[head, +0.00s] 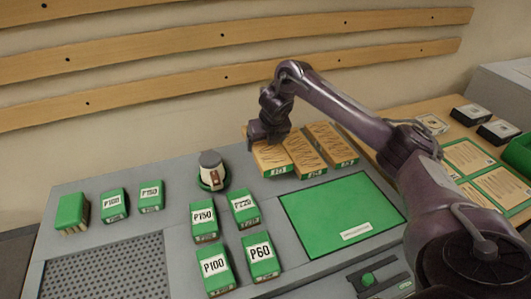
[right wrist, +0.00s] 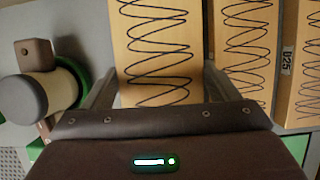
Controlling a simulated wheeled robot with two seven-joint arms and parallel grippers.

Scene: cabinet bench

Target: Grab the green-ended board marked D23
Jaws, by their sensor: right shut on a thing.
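Three wooden boards with green ends and black scribbled lines lie side by side at the back of the bench. My right gripper (head: 268,132) is over the leftmost board (head: 272,162), its fingers shut on that board's two sides. In the right wrist view this held board (right wrist: 157,45) fills the space between the fingers (right wrist: 158,92). The middle board (head: 305,158) and the right board (head: 333,148) are to its right. The small end labels are too blurred in the head view to read surely. I cannot tell whether the held board is off the bench. My left gripper is not in view.
A white and green round item with a dark cap (head: 211,172) stands left of the boards; it is close in the right wrist view (right wrist: 48,92). A green mat (head: 335,215) lies in front. Several green blocks marked P60 (head: 261,258) and similar are at front left.

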